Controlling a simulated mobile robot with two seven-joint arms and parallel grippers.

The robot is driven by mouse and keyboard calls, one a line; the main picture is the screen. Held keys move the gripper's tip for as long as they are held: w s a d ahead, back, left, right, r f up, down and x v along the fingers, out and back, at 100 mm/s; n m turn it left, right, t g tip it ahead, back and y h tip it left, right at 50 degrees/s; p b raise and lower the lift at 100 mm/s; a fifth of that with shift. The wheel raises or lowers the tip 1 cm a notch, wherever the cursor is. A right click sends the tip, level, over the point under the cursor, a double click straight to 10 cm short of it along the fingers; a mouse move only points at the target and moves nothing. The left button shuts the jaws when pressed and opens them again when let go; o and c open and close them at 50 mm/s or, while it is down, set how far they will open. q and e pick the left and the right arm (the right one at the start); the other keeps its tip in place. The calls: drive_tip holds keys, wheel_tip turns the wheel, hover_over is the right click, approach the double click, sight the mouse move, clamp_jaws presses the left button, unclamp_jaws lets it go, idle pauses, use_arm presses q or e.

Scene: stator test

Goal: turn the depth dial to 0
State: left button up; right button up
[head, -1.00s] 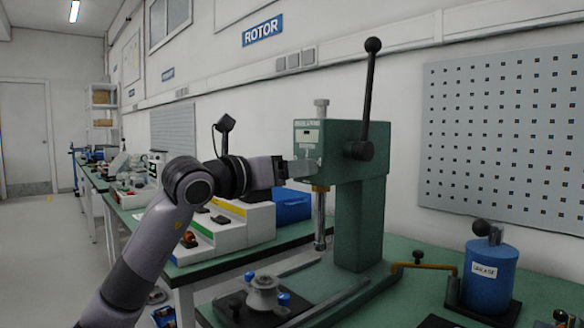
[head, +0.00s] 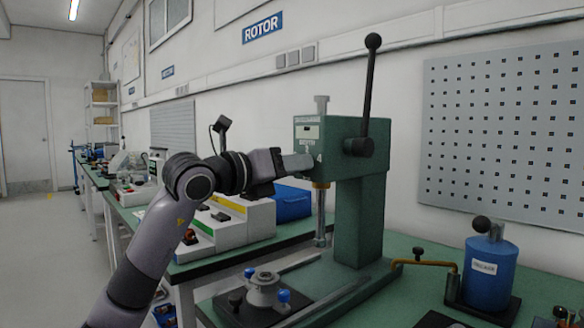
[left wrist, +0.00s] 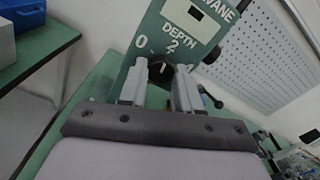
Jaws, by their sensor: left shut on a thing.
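The depth dial is a small black knob (left wrist: 160,69) with a white mark, on the front of the green press (head: 360,210). In the left wrist view the 0 stands up and left of the knob and the 2 up and right, under the word DEPTH. The white mark points roughly up the picture, between the 0 and the 2; its exact setting is hard to read. My left gripper (left wrist: 159,76) is shut on the dial, one grey finger on each side. In the head view the left gripper (head: 298,163) covers the dial. The right gripper is not in view.
The press has a long black lever (head: 370,95) at its upper right. A metal spool-shaped part (head: 263,290) sits on the base below. A blue grease can (head: 490,272) stands at right, and a blue box (head: 291,203) lies behind my left gripper.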

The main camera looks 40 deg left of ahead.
use_arm(q)
drive_tip(key=shift+d+n+p, duration=0.1)
drive_tip(key=shift+n+p, duration=0.4)
drive_tip(key=shift+n, duration=4.5)
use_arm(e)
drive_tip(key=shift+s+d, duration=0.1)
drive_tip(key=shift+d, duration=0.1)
use_arm(q)
drive_tip(key=o, duration=1.1)
drive_tip(key=shift+c, duration=0.2)
drive_tip(key=s, duration=0.7)
drive_tip(key=shift+a+b, duration=0.35)
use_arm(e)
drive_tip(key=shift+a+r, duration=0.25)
